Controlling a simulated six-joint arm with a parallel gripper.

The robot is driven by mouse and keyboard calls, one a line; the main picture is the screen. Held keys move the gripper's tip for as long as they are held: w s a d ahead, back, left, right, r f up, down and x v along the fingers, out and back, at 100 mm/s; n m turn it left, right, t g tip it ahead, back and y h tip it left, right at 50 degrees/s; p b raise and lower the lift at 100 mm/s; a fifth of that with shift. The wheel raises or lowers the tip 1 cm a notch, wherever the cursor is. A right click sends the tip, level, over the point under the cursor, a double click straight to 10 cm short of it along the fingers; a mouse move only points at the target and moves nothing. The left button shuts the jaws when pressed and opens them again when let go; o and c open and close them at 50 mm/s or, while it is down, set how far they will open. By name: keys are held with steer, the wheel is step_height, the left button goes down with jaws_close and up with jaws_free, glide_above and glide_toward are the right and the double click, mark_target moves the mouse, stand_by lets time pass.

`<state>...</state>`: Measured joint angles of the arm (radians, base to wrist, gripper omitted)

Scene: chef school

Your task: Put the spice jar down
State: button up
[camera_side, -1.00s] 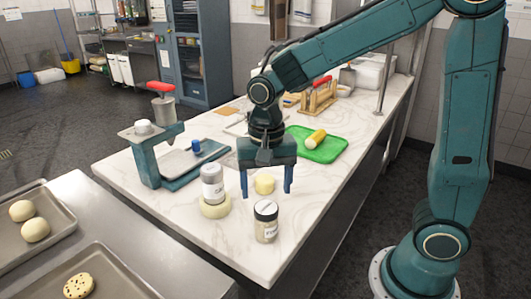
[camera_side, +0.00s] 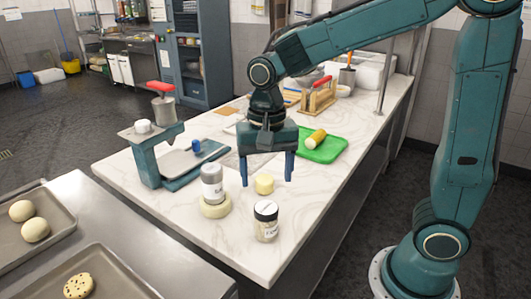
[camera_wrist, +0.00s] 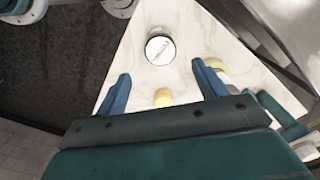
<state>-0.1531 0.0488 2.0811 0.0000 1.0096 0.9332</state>
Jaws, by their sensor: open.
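A glass spice jar (camera_side: 266,222) with a dark-rimmed lid and a white label stands upright on the marble counter near its front corner. Its round lid shows in the wrist view (camera_wrist: 160,50).
A teal press or scale (camera_side: 160,155) stands at the counter's left. A green board (camera_side: 325,152) holds a yellow roll (camera_side: 316,138). A wooden rack (camera_side: 318,98) stands farther back. Trays with dough (camera_side: 40,205) lie on the steel table at left. The counter right of the dark-lidded jar is clear.

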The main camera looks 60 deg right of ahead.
steer(key=s+d+r+n+t, duration=0.2)
steer(key=s+r+n, duration=0.1)
steer(key=s, duration=0.4)
steer(key=s+d+r+n+t, duration=0.3)
steer(key=s+n, duration=0.3)
steer(key=s, duration=0.1)
steer(key=shift+s+t, duration=0.3)
stand_by(1.0)
